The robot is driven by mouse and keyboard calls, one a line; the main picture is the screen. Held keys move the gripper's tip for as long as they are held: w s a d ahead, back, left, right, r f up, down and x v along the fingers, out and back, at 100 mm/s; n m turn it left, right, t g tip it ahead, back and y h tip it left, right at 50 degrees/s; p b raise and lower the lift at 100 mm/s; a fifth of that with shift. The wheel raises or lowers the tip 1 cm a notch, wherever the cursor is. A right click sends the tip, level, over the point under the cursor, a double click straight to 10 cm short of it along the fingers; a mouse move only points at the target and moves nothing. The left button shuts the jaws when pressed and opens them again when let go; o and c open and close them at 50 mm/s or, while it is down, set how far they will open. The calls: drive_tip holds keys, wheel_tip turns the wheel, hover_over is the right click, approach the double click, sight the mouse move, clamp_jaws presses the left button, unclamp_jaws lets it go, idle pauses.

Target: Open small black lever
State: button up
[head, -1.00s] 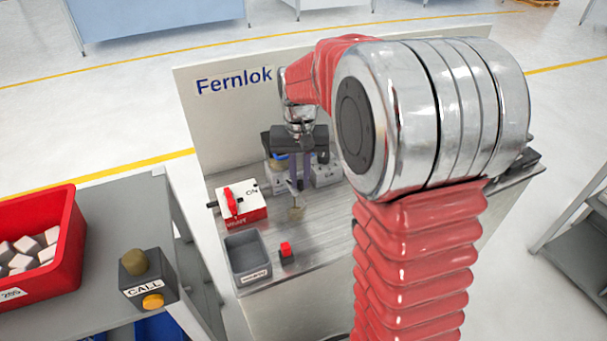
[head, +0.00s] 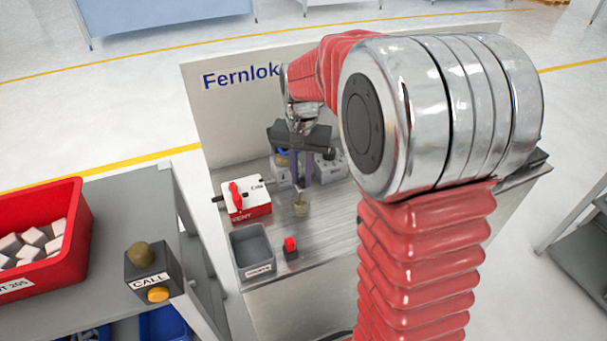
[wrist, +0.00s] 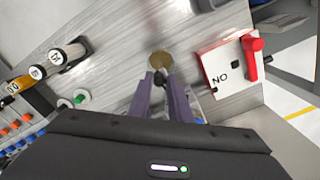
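My gripper (head: 301,180) points down over the metal bench; its two purple fingers stand apart, also in the wrist view (wrist: 159,76). A round brass-coloured piece (head: 301,207) lies just past the fingertips; it shows in the wrist view (wrist: 161,60). I cannot tell whether the fingers touch the small grey part between them. A white and red box (head: 246,206) with a red lever (head: 236,195) stands to the left, on the right in the wrist view (wrist: 221,76). A short black handle (head: 217,198) sticks out of its left side. I cannot tell for sure which part is the small black lever.
A grey bin (head: 251,252) and a red button block (head: 291,247) sit at the bench's front. Grey boxes with knobs (head: 331,165) stand behind my gripper. A back panel (head: 220,125) rises behind. A side table holds a red crate (head: 75,235) and a call box (head: 150,276).

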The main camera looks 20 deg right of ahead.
sight(302, 179)
drive_tip(key=o, duration=0.4)
drive_tip(key=shift+c, duration=0.2)
wheel_tip(302, 179, up, 14)
drive_tip(key=shift+f, duration=0.15)
idle(0.3)
